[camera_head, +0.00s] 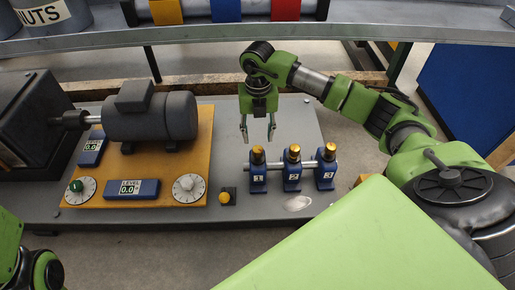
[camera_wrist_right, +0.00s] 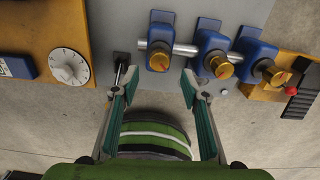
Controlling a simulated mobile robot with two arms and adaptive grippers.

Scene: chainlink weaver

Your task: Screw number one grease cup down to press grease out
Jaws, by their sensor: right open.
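The number one grease cup has a gold cap (camera_head: 258,155) on a blue block marked 1 (camera_head: 258,181). It is the leftmost of three such cups on a silver rod. My right gripper (camera_head: 258,130) points down with its fingers apart, above the number one cap in the head view and apart from it. In the right wrist view the open gripper (camera_wrist_right: 154,80) has nothing between its fingers, and the number one cap (camera_wrist_right: 158,60) shows just beyond and between the tips. My left gripper is out of view; only part of my left arm shows.
Cups two (camera_head: 293,153) and three (camera_head: 327,152) stand close on the right. A yellow button (camera_head: 226,196), a white dial (camera_head: 188,188) and a motor (camera_head: 150,115) are to the left. A shelf (camera_head: 350,27) crosses behind. The grey plate in front is mostly clear.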

